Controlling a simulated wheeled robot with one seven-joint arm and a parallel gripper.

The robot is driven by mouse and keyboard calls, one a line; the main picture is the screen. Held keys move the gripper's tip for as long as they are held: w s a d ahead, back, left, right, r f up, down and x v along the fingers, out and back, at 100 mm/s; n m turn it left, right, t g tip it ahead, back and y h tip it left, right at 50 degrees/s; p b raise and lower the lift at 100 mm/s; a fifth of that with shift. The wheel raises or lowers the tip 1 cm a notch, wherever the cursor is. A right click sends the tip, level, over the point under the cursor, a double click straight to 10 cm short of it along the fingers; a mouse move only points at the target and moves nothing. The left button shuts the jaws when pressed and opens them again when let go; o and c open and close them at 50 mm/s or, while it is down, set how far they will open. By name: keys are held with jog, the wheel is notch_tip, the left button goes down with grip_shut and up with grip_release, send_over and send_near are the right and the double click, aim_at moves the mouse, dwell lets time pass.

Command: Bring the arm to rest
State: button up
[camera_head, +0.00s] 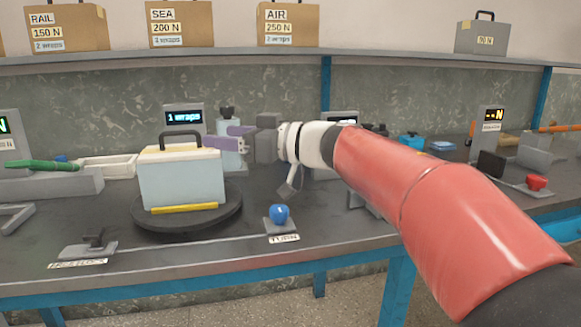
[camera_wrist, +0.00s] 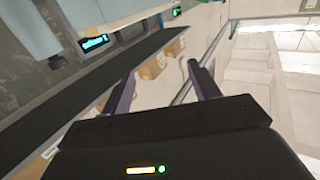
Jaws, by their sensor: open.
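My arm reaches in from the right over the bench. My gripper (camera_head: 222,138) has purple fingers set apart with nothing between them. It is above the bench, just right of a pale blue battery case (camera_head: 182,180) with a cream top and dark handle; whether they touch is unclear. The case stands upright on a round dark turntable (camera_head: 150,218), with a yellow strip at its front foot. In the wrist view my gripper (camera_wrist: 165,80) is also open and empty, with shelf boxes beyond it.
A blue button (camera_head: 279,213) marked TURN sits below my wrist. A display (camera_head: 184,117) reading "1 wraps" stands behind the case. A grey lever block (camera_head: 88,247) is at the front left. A red button (camera_head: 537,182) is at the right. Boxes (camera_head: 180,25) line the shelf above.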

jog(key=w+d+r+m+t+h, duration=0.2)
jog(key=d+m+t+h, duration=0.5)
jog(key=d+t, duration=0.45)
jog(key=s+d+f+m+g+h, duration=0.1)
jog(key=s+d+f+m+h, duration=0.45)
jog(key=d+f+h, duration=0.5)
jog(key=s+d+f+m+g, duration=0.1)
jog(key=s+f+g, duration=0.4)
jog(key=s+f, duration=0.5)
jog(key=s+d+f+g, duration=0.3)
jog(key=s+f+g, duration=0.2)
jog(key=s+f, duration=0.5)
jog(key=shift+s+f+m+g, duration=0.3)
jog(key=shift+s+m+g, duration=0.05)
jog(key=shift+s, duration=0.6)
jog(key=shift+d+y, duration=0.1)
jog(key=shift+y, duration=0.15)
